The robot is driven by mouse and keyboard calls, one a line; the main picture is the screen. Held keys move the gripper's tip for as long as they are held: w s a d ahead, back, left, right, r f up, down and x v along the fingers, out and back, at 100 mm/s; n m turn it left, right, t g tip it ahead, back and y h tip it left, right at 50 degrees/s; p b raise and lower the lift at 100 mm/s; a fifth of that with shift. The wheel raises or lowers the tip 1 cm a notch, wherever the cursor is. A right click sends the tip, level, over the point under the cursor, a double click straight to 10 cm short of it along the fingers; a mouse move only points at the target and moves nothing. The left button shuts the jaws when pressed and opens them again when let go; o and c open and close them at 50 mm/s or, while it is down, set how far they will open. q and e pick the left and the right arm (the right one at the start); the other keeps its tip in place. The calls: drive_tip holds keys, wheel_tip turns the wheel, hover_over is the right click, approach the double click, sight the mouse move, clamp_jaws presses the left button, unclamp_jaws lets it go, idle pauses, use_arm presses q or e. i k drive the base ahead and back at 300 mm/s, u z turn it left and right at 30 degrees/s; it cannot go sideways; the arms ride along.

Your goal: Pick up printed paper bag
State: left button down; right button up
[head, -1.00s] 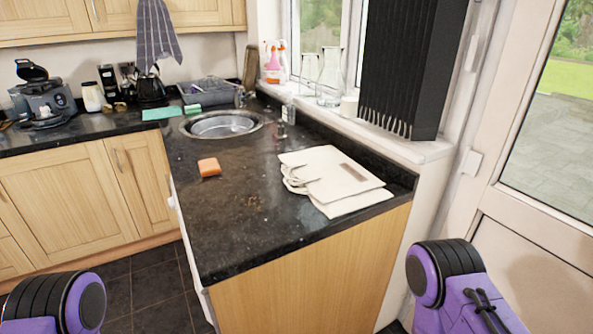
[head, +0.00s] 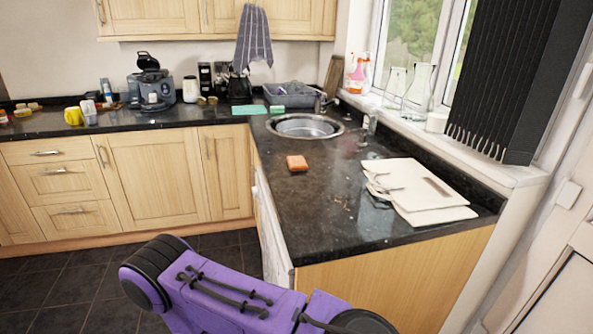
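The printed paper bag (head: 415,186) is cream-white and lies flat on the black granite counter, near the window-side edge at the right. It has a greyish printed patch on its upper face and handles at its left end. A purple arm link of mine crosses the bottom middle of the head view, in front of the counter's front end and apart from the bag. Neither gripper's fingers show in the head view, so I cannot see whether they are open or shut.
An orange sponge (head: 297,163) lies left of the bag. Glass bottles (head: 418,88) stand on the windowsill. Bare counter (head: 330,225) lies in front of the sponge.

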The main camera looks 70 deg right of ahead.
sight(414, 188)
drive_tip(key=u, duration=0.65)
drive_tip(key=k, duration=0.95)
drive_tip(key=z, duration=0.65)
